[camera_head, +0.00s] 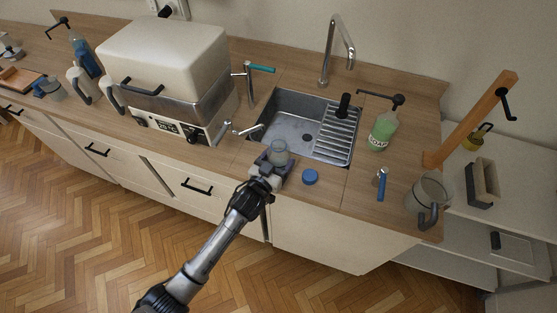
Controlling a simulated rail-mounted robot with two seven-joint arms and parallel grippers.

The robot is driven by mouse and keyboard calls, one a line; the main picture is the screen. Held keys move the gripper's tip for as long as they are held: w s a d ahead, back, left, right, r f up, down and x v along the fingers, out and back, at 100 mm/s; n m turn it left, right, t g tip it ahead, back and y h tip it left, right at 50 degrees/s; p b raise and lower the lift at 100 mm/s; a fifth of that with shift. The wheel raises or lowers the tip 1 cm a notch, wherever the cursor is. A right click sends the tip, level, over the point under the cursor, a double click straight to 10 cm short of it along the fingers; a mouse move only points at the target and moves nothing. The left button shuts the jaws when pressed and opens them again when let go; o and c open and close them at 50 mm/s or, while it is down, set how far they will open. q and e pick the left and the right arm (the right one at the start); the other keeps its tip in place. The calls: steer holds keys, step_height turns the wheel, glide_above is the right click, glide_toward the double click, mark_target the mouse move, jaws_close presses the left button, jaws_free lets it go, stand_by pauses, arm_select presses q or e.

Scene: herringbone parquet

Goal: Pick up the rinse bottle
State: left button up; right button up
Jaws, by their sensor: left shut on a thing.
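My left gripper (270,170) is at the front edge of the counter, just in front of the sink. It is shut on a small clear jar (279,152), which looks upright. Two bottles could be the rinse bottle, and I cannot tell which is meant. One is a green bottle (382,132) with a dark pump top, standing right of the sink. The other is a blue bottle (84,58) at the far left, beside the white appliance. My left gripper is apart from both. My right gripper is not in view.
The sink (292,118) holds a drying rack and has a tall faucet (328,65). A blue lid (310,177) lies near the counter edge. A large white appliance (165,60) fills the left.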

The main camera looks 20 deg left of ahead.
mark_target(276, 159)
arm_select(q)
steer(key=shift+r, duration=0.55)
steer(key=r, duration=0.1)
steer(key=r+p, duration=0.1)
steer(key=r, duration=0.1)
steer(key=shift+d+r, duration=0.15)
steer(key=shift+d, duration=0.2)
steer(key=s+d+r, duration=0.3)
steer(key=d+r, duration=0.3)
steer(key=d, duration=0.4)
steer(key=shift+d+r+p, duration=0.2)
steer(key=shift+d+p, duration=0.1)
steer(key=shift+p, duration=0.1)
